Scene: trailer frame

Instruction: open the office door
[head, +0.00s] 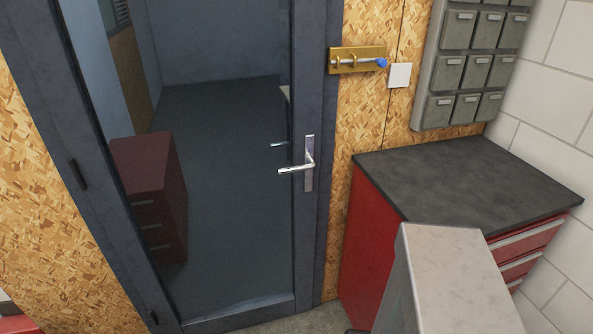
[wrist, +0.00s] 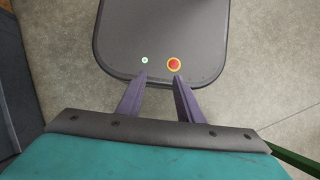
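The office door (head: 305,75) is a glass door with a dark blue-grey frame in the head view. It looks closed in its frame. Its silver lever handle (head: 297,168) sits on an upright plate on the door's right side, and the lever points left and lies about level. My gripper (wrist: 159,78) shows only in the wrist view. Its two dark purple fingers are apart with nothing between them. It points down over my own base, away from the door handle. The gripper does not show in the head view.
A red cabinet with a dark top (head: 470,185) stands right of the door. A brass bolt with a blue knob (head: 357,61), a white switch (head: 399,75) and grey bins (head: 475,70) are on the wall. Behind the glass stands a dark red drawer unit (head: 150,185).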

